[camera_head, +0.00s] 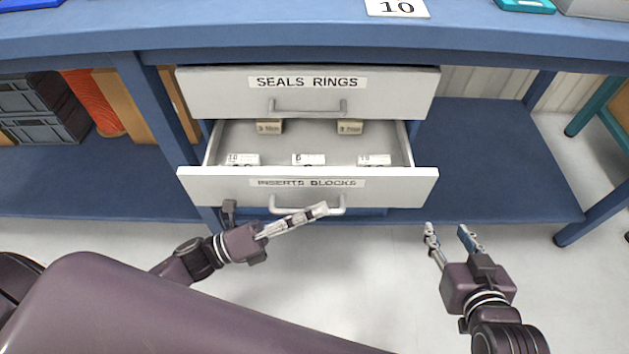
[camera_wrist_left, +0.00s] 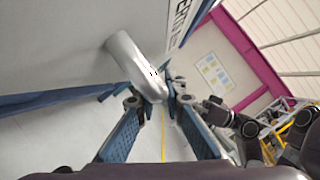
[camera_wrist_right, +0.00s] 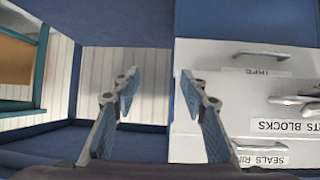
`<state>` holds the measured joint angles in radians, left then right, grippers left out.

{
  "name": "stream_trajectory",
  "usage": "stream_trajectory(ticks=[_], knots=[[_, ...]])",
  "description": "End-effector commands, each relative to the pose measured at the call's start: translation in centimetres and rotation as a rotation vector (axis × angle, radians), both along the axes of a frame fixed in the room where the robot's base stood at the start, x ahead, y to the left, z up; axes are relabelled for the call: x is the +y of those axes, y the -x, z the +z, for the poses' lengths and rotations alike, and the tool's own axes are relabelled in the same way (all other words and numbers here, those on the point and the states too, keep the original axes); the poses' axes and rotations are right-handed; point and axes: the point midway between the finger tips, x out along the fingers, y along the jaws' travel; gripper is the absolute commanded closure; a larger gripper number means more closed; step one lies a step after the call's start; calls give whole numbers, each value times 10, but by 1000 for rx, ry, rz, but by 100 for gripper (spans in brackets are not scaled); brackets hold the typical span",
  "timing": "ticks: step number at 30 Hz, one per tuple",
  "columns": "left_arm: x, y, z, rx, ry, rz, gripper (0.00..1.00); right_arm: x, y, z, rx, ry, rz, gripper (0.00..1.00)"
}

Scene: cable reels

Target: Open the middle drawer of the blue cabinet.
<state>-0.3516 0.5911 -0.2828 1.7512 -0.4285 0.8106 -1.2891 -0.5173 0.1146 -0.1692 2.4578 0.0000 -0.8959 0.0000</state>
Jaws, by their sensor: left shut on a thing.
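The blue cabinet (camera_head: 150,110) has light drawers with bar handles. The middle drawer (camera_head: 215,186), labelled "INSERTS BLOCKS", stands pulled out with its inside showing; small labelled boxes (camera_head: 308,160) lie in it. My left gripper (camera_head: 318,211) is shut on the middle drawer's handle (camera_head: 283,210). In the left wrist view, the handle (camera_wrist_left: 135,62) runs between the fingertips. My right gripper (camera_head: 447,230) is open and empty, to the right of the drawer front and apart from it; its spread fingers also show in the right wrist view (camera_wrist_right: 159,80).
The top drawer (camera_head: 225,92), labelled "SEALS RINGS", is above the open one. A lower drawer (camera_wrist_right: 235,60) shows in the right wrist view. Dark crates (camera_head: 40,110) and an orange spool (camera_head: 93,100) stand at left. The right shelf (camera_head: 485,160) is bare.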

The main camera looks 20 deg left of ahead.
Motion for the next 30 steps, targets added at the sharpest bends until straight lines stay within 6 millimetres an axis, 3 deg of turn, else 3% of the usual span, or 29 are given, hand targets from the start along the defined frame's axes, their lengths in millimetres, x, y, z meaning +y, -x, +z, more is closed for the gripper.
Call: stream_trajectory(ticks=[6, 15, 21, 30], knots=[[-12, 42, 1, 6, 1, 0, 100, -20, 54, -46, 299, 68, -22, 60], [-22, 79, 0, 3, -1, 1, 100, -40, 114, -75, 564, 123, -43, 60], [-26, 91, -1, 1, -2, 0, 100, -45, 135, -82, 646, 139, -48, 60], [-27, 94, -1, 1, -2, 0, 100, -47, 140, -83, 665, 143, -50, 60]])
